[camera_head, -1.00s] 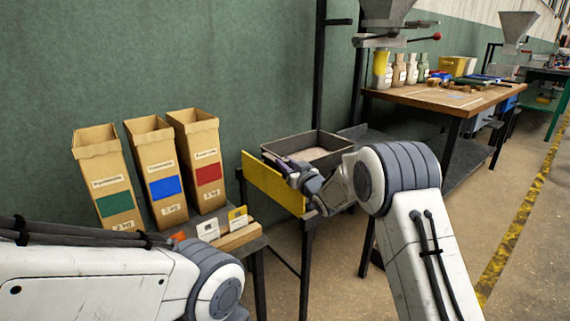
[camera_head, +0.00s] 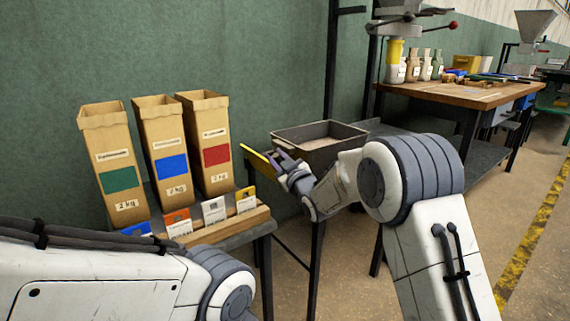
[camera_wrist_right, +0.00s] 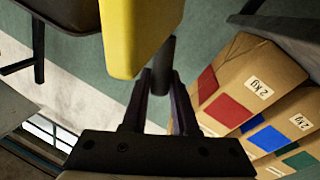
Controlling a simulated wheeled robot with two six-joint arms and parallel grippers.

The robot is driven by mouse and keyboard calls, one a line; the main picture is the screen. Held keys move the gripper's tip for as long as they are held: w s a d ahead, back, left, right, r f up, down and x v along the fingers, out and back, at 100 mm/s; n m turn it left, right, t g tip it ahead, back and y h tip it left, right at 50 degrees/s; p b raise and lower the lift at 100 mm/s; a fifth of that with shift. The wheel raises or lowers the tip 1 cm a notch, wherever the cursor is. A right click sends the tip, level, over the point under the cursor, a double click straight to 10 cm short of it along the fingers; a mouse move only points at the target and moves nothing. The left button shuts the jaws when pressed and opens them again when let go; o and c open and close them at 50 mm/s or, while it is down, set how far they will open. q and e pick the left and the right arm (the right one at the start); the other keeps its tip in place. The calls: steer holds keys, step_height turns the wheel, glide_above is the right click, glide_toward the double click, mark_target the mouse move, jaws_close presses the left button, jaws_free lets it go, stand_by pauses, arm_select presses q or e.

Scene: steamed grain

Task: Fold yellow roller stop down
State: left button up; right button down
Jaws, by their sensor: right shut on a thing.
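The yellow roller stop (camera_head: 256,161) shows in the head view as a thin, nearly edge-on strip at the left end of the roller stand. In the right wrist view the yellow stop (camera_wrist_right: 140,35) is large, just beyond the fingertips. My right gripper (camera_head: 284,160) is at its near end. In the right wrist view my right gripper (camera_wrist_right: 160,80) has its two fingers on either side of a dark round bar (camera_wrist_right: 160,62) next to the yellow stop. It is shut on this bar. Only my left arm shows; its gripper is out of view.
A grey tray of grain (camera_head: 320,143) sits right behind my right gripper. Three tall paper bags (camera_head: 160,165) and several small cards (camera_head: 213,210) stand on a bench at the left. A wooden table (camera_head: 450,95) with bottles is at the back right.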

arm_select(q)
steer(key=shift+f+b, duration=1.1)
steer(key=shift+f, duration=0.45)
arm_select(e)
steer(key=shift+s+a+f+n, duration=0.35)
steer(key=shift+a+f+n, duration=0.05)
steer(key=shift+a+n, duration=0.15)
steer(key=shift+s+a+f+n, duration=0.35)
steer(key=shift+a+n, duration=0.1)
steer(key=shift+n, duration=0.1)
steer(key=c, duration=0.7)
jaws_free()
arm_select(q)
steer(key=shift+r, duration=0.1)
arm_select(e)
steer(key=shift+s, duration=0.1)
arm_select(q)
steer(key=shift+r+p, duration=1.25)
steer(key=shift+p, duration=0.1)
arm_select(e)
steer(key=shift+v, duration=5.15)
steer(key=shift+d+f, duration=0.1)
